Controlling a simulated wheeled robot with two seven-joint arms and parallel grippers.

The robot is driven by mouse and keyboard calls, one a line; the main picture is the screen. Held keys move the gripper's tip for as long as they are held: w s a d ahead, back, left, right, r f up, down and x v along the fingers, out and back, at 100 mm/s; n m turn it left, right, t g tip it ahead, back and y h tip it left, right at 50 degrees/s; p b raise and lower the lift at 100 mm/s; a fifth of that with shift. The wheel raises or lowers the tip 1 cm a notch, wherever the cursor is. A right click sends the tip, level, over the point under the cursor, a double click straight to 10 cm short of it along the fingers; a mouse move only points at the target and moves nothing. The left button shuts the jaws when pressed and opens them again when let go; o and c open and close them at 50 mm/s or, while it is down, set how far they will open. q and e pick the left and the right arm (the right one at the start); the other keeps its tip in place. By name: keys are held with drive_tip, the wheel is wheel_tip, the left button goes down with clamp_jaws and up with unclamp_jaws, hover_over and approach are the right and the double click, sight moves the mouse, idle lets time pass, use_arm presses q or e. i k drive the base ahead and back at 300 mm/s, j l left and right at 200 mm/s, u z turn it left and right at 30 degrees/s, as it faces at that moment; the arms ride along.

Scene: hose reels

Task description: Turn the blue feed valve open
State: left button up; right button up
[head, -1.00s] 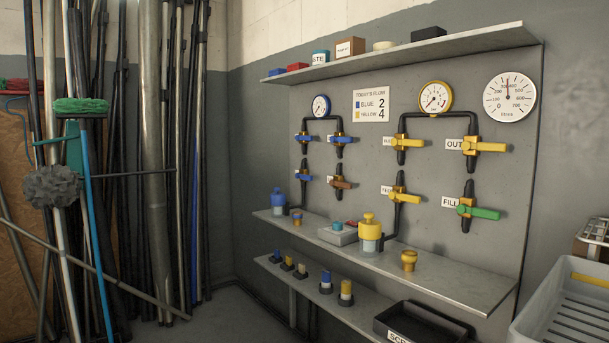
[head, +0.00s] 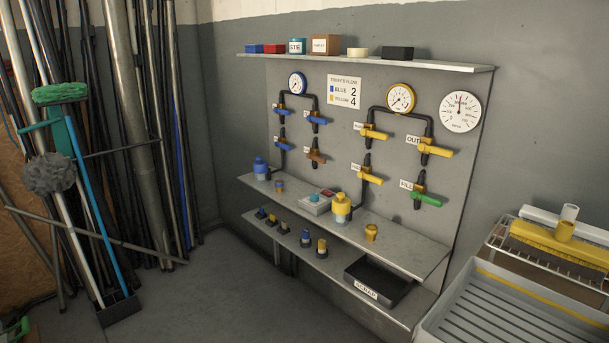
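The grey panel on the wall carries several lever valves. Three have blue levers: an upper left blue valve (head: 281,111), an upper right blue valve (head: 317,120) and a lower left blue valve (head: 283,145). All three levers lie roughly level, across their upright dark pipes. Their labels are partly hidden or too small to read, so I cannot tell which one is the feed valve. A blue-rimmed gauge (head: 297,83) sits above them on the pipe loop. Neither of my grippers is in view.
A brown-lever valve (head: 317,156), yellow valves (head: 375,133) and a green-lever valve (head: 427,199) share the panel. Shelves below hold a blue bottle (head: 260,171), a yellow bottle (head: 341,209) and a black scrap tray (head: 379,285). Poles and brooms crowd the left. Floor before the shelves is clear.

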sight(277, 143)
drive_tip(key=i+j, duration=0.3)
drive_tip(key=i+j+z, duration=0.1)
drive_tip(key=i+j, duration=0.25)
drive_tip(key=j, duration=0.15)
drive_tip(key=i+j, duration=0.3)
drive_tip(key=j, duration=0.15)
drive_tip(key=i+j+z, duration=0.1)
drive_tip(key=i+j, duration=0.5)
drive_tip(key=j, duration=0.25)
